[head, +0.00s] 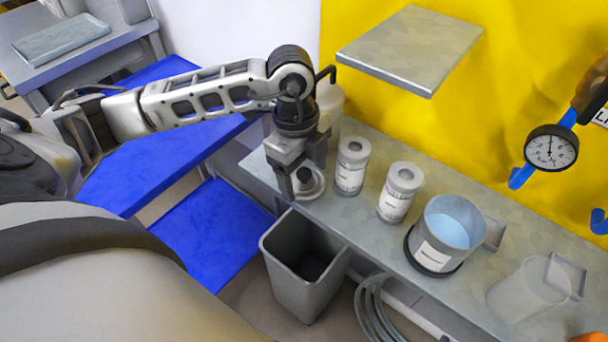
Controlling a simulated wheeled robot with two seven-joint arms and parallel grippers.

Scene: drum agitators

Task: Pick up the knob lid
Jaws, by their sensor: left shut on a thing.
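The knob lid (309,188) is a round, light grey lid with a dark knob, at the left part of the grey bench. My left gripper (303,176) points down over it and is shut on its knob. The fingers hide part of the lid, and I cannot tell whether it touches the bench. My right gripper is not in view.
Two labelled white jars (352,166) (400,192) stand just right of the lid. A container of blue liquid (447,232) and a clear beaker (527,290) stand further right on the bench (440,170). A grey bin (303,262) stands below the front edge. A grey shelf (410,48) juts out above.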

